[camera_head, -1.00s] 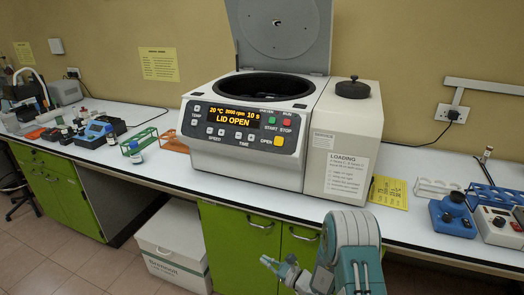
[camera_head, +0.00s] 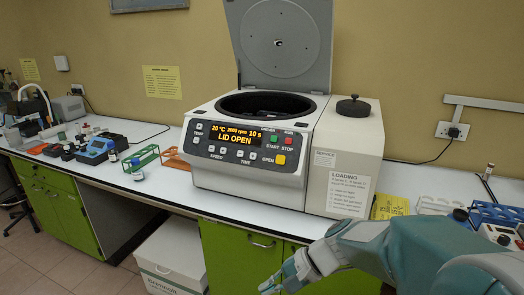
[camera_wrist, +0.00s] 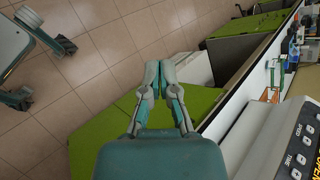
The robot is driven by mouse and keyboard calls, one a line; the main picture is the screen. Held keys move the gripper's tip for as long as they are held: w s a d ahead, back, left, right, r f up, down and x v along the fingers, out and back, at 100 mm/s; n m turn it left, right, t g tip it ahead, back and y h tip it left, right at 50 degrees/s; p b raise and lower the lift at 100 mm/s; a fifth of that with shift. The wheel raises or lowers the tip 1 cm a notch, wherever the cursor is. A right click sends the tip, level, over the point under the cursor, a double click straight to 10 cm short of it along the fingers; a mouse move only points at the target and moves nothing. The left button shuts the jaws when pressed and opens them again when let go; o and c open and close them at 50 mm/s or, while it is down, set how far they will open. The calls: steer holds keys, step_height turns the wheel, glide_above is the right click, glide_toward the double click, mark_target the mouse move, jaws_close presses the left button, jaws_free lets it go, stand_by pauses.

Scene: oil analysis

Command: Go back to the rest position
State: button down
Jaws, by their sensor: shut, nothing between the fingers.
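My gripper (camera_head: 270,288) is low in front of the green cabinet doors, below the front edge of the white bench, at the bottom of the head view. My teal and grey arm reaches in from the lower right. In the wrist view my gripper (camera_wrist: 160,66) has its fingers together, with nothing held between them. It is apart from the bench and the centrifuge. The centrifuge (camera_head: 252,150) stands on the bench with its lid (camera_head: 280,42) raised, and its display reads LID OPEN.
A white box (camera_head: 172,262) stands on the floor under the bench. A green rack (camera_head: 142,158) and an orange rack (camera_head: 175,160) are left of the centrifuge. Blue racks (camera_head: 497,212) are at the right. The tiled floor (camera_wrist: 105,50) in front of the cabinets is largely clear.

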steer(key=s+d+r+n+t+h, duration=0.6)
steer(key=s+d+h, duration=0.4)
steer(key=s+d, duration=0.2)
steer(key=shift+s+d+r+n, duration=0.4)
steer(key=shift+d+r, duration=0.3)
steer(key=shift+d, duration=0.35)
